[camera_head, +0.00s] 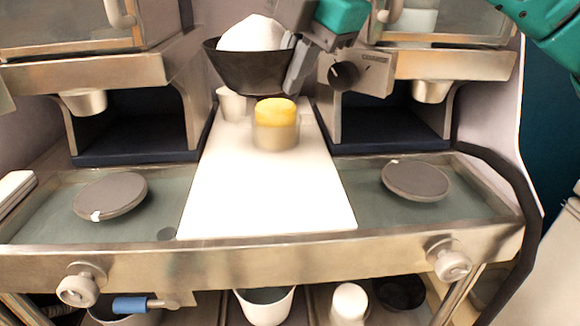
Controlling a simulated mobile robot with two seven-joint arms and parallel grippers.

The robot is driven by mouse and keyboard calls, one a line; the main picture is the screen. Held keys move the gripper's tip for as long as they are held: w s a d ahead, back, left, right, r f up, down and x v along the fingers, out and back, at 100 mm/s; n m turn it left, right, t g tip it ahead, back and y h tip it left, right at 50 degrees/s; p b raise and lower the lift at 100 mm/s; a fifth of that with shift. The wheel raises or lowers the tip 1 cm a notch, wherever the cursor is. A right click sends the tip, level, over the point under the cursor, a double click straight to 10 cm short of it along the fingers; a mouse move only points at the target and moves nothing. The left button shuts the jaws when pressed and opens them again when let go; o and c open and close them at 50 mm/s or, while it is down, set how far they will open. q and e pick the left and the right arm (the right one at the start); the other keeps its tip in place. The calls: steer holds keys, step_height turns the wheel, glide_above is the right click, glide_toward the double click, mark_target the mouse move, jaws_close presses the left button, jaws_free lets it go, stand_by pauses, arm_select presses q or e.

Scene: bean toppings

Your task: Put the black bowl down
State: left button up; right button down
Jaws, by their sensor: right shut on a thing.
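The black bowl (247,72) is at the top centre, heaped with a smooth white mass (252,34). It appears to be held upright, above and behind the yellow-topped cup. My right gripper (293,50) comes in from the upper right and is shut on the right side of the bowl's rim. Part of the rim is hidden behind the finger. My left gripper is not in view.
A white board (262,205) runs down the middle of the metal counter, its front part clear. On it stand a yellow-topped cup (275,126) and a small pale cup (233,104). Round grey lids (110,195) (416,180) lie either side. Machine housings flank the board.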

step_height(320, 180, down, 13)
steer(key=shift+r, duration=0.2)
steer(key=shift+f, duration=2.6)
steer(key=shift+f+b, duration=0.2)
steer(key=shift+b, duration=0.15)
steer(key=c, duration=1.3)
jaws_free()
